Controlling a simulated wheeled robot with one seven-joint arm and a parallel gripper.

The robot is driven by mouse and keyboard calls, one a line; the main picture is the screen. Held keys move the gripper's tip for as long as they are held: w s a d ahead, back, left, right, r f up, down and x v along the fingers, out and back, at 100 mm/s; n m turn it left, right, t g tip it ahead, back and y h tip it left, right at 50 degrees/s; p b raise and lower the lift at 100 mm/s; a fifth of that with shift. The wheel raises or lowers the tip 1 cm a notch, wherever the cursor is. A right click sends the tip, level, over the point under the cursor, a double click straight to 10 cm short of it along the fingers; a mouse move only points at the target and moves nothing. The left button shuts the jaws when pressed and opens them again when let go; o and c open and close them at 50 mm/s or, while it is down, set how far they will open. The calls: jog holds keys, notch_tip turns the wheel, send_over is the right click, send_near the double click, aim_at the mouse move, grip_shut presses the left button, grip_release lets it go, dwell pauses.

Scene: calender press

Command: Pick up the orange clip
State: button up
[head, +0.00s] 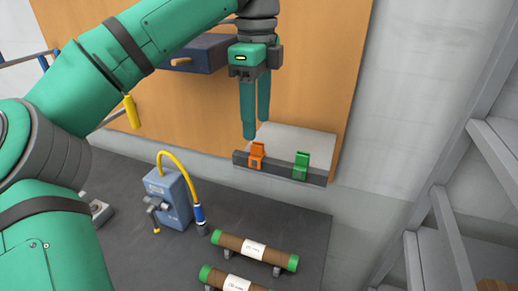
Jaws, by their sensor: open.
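The orange clip (257,155) sits on the dark front bar of a small grey ledge, toward its left end. A green clip (302,165) sits on the same bar to its right. My gripper (256,130) points down just above the orange clip, with its green fingers apart and nothing seen between them. The fingertips look close to the top of the orange clip, but I cannot tell the exact gap in depth.
The ledge (290,139) is fixed to an orange-brown panel (325,65). A blue box with a yellow hose (170,197) and rolls with green ends (255,249) lie below on a dark surface. A grey metal frame (450,200) stands at right.

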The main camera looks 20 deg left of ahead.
aim_at(258, 143)
notch_tip(258, 143, down, 3)
jog(key=shift+w+f, duration=0.1)
jog(key=shift+f, duration=0.05)
jog(key=f, duration=0.4)
jog(key=shift+s+d, duration=0.1)
jog(key=shift+s, duration=0.1)
jog(key=shift+s+f, duration=0.1)
jog(key=shift+f, duration=0.35)
jog(key=c, duration=1.2)
